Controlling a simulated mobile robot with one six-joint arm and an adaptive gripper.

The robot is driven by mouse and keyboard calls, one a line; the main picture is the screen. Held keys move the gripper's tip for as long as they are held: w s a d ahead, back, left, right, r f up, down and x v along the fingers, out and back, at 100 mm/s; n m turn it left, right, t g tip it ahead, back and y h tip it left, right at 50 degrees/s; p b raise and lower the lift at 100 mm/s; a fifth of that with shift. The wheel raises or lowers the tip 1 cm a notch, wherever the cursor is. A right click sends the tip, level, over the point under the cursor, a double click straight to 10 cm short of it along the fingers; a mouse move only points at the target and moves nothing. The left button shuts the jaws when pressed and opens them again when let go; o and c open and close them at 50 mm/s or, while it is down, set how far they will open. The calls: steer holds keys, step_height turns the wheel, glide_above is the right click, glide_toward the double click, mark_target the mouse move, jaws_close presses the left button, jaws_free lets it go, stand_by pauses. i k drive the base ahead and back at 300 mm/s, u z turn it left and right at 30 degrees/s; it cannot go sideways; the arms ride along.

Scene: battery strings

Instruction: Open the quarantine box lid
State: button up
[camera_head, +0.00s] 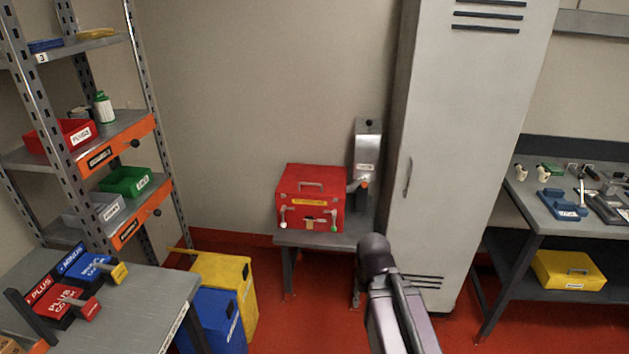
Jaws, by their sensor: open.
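A red box (311,190) stands on a small grey table by the back wall, left of the tall locker. Its lid looks shut and carries a grey handle (311,184) on top. A yellow label and small levers with white, red and green knobs are on its front; the label is too small to read, so I cannot confirm it is the quarantine box. A yellow box (240,279) on the floor has an unreadable label too. Part of my arm rises at the bottom centre, in front of the locker. My gripper's fingers do not show.
A grey device (367,150) with an orange-tipped lever is beside the red box. A tall locker (466,130) stands right of it. Shelving (140,130) and a bench (140,300) are at left, a workbench (545,208) at right. Red floor is open before the small table.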

mark_target(299, 179)
steer(key=z, duration=0.1)
steer(key=i, duration=1)
steer(key=u, duration=0.3)
